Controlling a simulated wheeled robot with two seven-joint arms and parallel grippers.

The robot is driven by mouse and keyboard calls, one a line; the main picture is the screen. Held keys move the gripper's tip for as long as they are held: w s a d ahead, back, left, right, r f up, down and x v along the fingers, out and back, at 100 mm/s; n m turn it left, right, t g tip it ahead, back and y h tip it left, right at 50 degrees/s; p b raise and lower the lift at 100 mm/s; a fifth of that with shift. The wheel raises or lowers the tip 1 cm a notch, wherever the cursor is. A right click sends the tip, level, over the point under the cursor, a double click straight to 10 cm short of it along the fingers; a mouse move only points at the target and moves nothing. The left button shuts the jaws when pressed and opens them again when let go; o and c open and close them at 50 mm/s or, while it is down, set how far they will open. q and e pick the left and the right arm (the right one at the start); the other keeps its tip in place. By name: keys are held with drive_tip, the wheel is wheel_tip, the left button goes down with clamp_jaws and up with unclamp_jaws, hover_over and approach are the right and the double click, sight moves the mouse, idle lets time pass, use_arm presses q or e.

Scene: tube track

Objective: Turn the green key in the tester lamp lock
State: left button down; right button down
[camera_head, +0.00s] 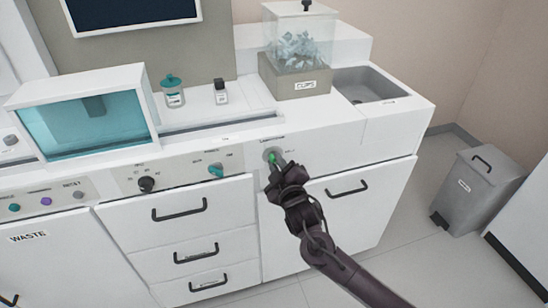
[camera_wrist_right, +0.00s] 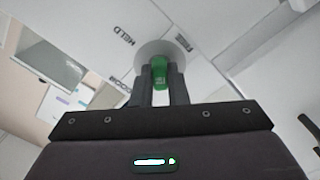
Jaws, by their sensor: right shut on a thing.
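The green key (camera_head: 273,158) sits in the round lock plate (camera_head: 267,152) on the front panel of the white counter. My right gripper (camera_head: 281,171) is at the key, with its fingers closed on it. In the right wrist view the green key (camera_wrist_right: 160,73) stands between the two dark fingertips of my right gripper (camera_wrist_right: 160,82). The round grey lock plate (camera_wrist_right: 150,50) shows behind it, with "HELD" and "FREE" printed beside it. The keyhole is hidden by the key and fingers. My left gripper is not in view.
A teal and a black knob (camera_head: 146,184) sit on the panel left of the lock. Cupboard and drawer handles (camera_head: 346,189) stick out below. A clear box labelled CUPS (camera_head: 297,60) and a sink (camera_head: 368,88) are above. A grey bin (camera_head: 478,190) stands right.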

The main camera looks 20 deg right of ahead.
drive_tip(key=n+p, duration=0.1)
drive_tip(key=n, duration=0.2)
drive_tip(key=shift+p, duration=0.35)
drive_tip(key=n+p, duration=0.2)
drive_tip(key=n, duration=0.1)
idle(0.4)
